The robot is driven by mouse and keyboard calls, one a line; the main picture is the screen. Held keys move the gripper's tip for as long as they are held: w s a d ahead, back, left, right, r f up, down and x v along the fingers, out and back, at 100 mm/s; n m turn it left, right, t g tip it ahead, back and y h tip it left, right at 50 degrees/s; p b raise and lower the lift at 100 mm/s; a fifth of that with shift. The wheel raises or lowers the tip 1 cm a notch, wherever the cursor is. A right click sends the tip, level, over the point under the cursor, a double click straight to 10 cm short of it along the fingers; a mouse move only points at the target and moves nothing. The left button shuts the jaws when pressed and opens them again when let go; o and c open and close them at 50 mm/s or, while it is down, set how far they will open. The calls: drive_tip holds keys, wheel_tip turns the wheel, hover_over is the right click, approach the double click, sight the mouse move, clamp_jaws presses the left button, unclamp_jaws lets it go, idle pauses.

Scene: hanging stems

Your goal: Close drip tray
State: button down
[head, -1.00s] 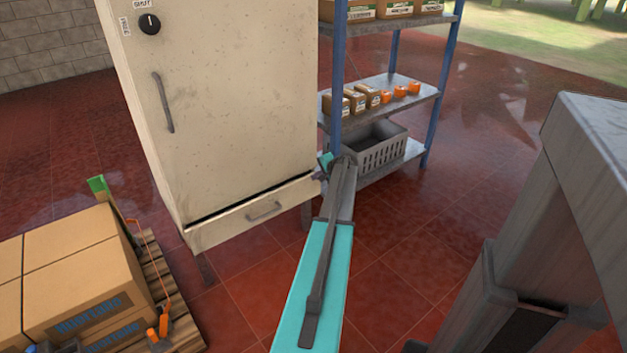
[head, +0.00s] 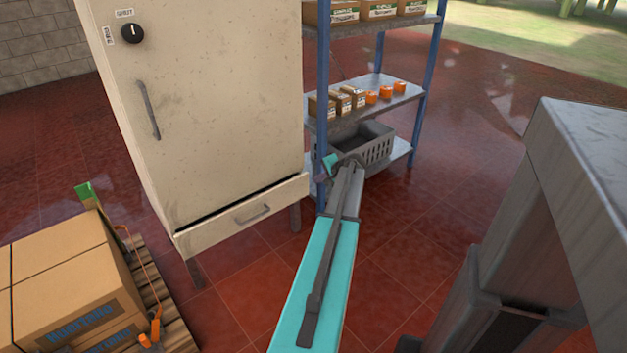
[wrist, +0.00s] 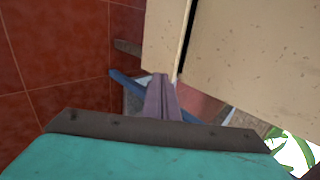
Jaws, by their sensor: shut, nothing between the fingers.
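In the wrist view the tray (wrist: 163,38) is the cream panel left of the dark slot. My gripper (head: 320,179) is at the tray's right end in the head view, small and partly hidden by my arm. In the wrist view my gripper's fingers (wrist: 162,90) are together and empty, at the tray's near edge. I cannot tell whether they touch it.
A blue-post shelf (head: 370,95) with boxes and a grey basket (head: 375,145) stands just right of the cabinet, close behind my gripper. Cartons (head: 70,275) on a pallet are at the lower left. A grey structure (head: 570,190) stands at the right. Red floor between is clear.

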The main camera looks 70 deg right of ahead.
drive_tip(key=shift+v, duration=1)
